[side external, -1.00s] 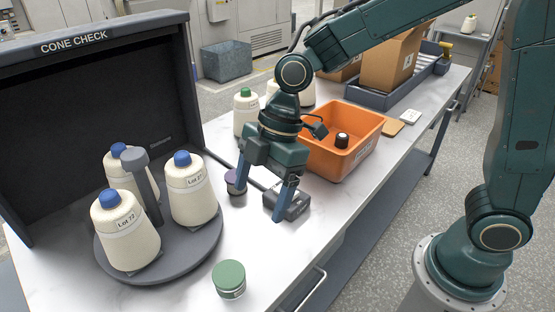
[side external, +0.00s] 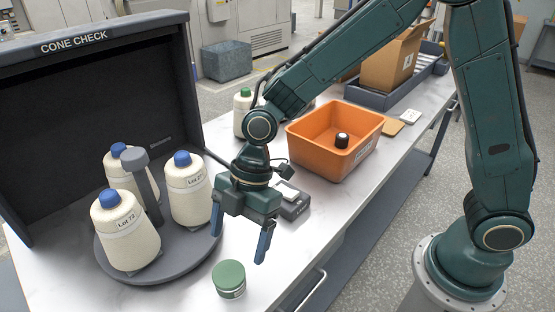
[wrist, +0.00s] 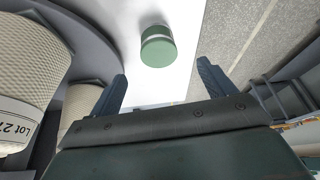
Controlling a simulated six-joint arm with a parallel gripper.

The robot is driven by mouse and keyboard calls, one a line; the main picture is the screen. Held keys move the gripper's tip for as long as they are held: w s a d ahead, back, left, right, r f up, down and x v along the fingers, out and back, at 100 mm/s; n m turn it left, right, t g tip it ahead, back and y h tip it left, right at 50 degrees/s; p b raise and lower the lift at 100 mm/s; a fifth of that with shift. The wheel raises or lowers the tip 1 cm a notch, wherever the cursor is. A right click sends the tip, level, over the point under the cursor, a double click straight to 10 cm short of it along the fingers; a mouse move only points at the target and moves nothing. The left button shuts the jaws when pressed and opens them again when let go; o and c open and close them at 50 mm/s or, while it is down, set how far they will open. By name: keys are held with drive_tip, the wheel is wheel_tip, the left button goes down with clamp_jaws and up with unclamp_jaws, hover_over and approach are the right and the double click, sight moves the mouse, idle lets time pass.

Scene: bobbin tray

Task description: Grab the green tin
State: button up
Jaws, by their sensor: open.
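The green tin (side external: 229,279) is a short round tin with a green lid and a pale band, standing on the white table near its front edge, just in front of the round turntable. It also shows in the wrist view (wrist: 158,47), ahead of the fingertips and between their lines. My gripper (side external: 239,247) is open and empty, above and behind the tin, with its fingers pointing down and apart from it. Both blue fingers show in the wrist view (wrist: 161,82). The tin is fully visible and nothing touches it.
A grey turntable (side external: 188,262) with several blue-topped yarn cones stands left of the tin. A dark scale-like device (side external: 297,208) is behind my gripper. An orange bin (side external: 305,157) holds a black object. The table right of the tin is clear up to its edge.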

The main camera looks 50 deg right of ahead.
sight(230, 271)
drive_tip(key=shift+x, duration=2.25)
drive_tip(key=shift+f, duration=0.1)
drive_tip(key=shift+x, duration=2.5)
drive_tip(key=shift+w, duration=0.15)
drive_tip(key=c, duration=1.1)
